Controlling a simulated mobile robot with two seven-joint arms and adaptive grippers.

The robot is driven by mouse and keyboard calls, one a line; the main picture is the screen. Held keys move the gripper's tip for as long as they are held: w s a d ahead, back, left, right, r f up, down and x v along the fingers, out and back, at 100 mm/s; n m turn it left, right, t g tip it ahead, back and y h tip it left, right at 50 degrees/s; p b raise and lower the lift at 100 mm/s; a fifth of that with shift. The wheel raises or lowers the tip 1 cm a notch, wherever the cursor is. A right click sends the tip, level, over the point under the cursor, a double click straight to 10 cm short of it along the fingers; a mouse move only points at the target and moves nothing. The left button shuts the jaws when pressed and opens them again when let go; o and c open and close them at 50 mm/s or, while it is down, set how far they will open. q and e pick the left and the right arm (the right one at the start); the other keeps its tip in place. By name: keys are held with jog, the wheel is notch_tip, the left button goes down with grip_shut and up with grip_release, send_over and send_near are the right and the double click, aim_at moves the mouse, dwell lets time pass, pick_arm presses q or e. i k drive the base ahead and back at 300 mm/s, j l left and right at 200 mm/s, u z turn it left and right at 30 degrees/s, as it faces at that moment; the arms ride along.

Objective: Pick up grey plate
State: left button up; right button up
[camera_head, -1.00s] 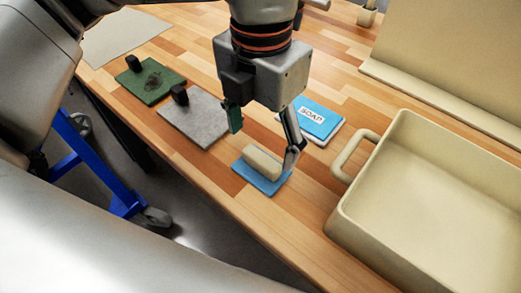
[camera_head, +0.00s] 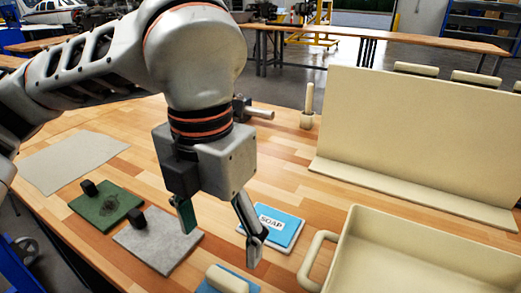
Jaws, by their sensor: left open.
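The grey plate (camera_head: 165,247) is a flat square with a black knob on it, on the wooden table in the lower left of the head view. My left gripper (camera_head: 221,231) is open and empty, pointing down. Its green-padded finger shows in front of the plate's upper right part, and its other finger is further right, near the soap plate. I cannot tell how high the fingers are above the table. My right gripper is not in view.
A green plate (camera_head: 104,207) with a black knob lies left of the grey plate. A cream block (camera_head: 226,280) on a blue mat is at the bottom edge. A cream tray (camera_head: 385,255) with a handle stands at right.

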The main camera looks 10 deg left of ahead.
aim_at(153, 236)
jog(key=k+j, duration=0.25)
jog(key=k, duration=0.2)
jog(key=k+j, duration=0.25)
jog(key=k, duration=0.25)
